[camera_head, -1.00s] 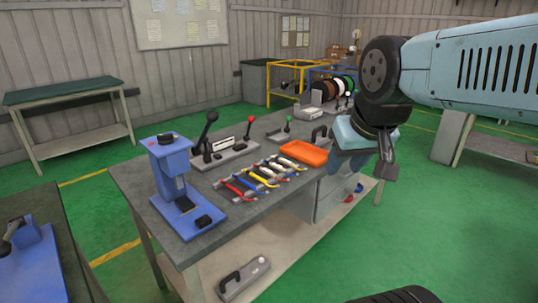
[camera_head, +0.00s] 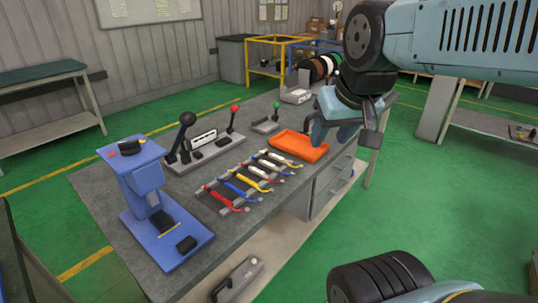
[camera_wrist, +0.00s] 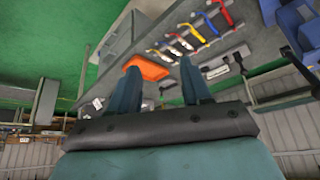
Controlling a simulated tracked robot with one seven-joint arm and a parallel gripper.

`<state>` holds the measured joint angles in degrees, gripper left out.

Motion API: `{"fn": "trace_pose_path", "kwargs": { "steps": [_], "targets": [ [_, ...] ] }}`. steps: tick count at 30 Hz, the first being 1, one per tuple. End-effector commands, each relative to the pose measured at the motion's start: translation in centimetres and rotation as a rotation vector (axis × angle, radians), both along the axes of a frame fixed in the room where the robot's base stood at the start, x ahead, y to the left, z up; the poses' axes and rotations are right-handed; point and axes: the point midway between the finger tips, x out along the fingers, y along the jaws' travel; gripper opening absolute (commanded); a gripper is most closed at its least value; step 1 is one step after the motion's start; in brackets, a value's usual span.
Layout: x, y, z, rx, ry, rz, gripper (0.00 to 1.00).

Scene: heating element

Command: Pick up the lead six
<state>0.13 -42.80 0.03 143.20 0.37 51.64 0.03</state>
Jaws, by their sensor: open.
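A row of coloured leads (camera_head: 246,181) lies side by side on a rack on the grey workbench, in red, blue, yellow and white. They also show in the wrist view (camera_wrist: 194,33), beyond my fingers. No number is readable, so I cannot tell which is lead six. My gripper (camera_head: 322,127) is above the bench's far right part, near the orange tray (camera_head: 296,148). In the wrist view its two teal fingers (camera_wrist: 160,90) stand apart with nothing between them. The leads are apart from my gripper, to its left and nearer in the head view.
A blue press (camera_head: 143,190) stands at the bench's left end. A lever panel (camera_head: 205,147) with black and red knobs is behind the leads. Another small lever (camera_head: 268,123) has a green knob. The grey workbench (camera_head: 110,210) has bare surface beside the press.

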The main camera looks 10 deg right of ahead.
Motion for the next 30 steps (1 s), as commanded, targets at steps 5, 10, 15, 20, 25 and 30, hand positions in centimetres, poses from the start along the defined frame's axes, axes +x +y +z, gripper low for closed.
{"fn": "trace_pose_path", "kwargs": {
  "steps": [5,10,15,20,25,30],
  "targets": [
    [1.0,0.3,-1.4,0.085,0.066,-0.060,0.48],
    [3.0,1.9,-4.1,0.271,0.191,-0.190,0.48],
    [5.4,3.2,-6.6,0.482,0.313,-0.353,0.48],
    [8.0,4.0,-8.7,0.683,0.415,-0.521,0.48],
    [11.1,4.0,-10.8,0.901,0.505,-0.714,0.48],
    [14.4,3.1,-12.9,1.123,0.579,-0.920,0.48]
  ]
}}
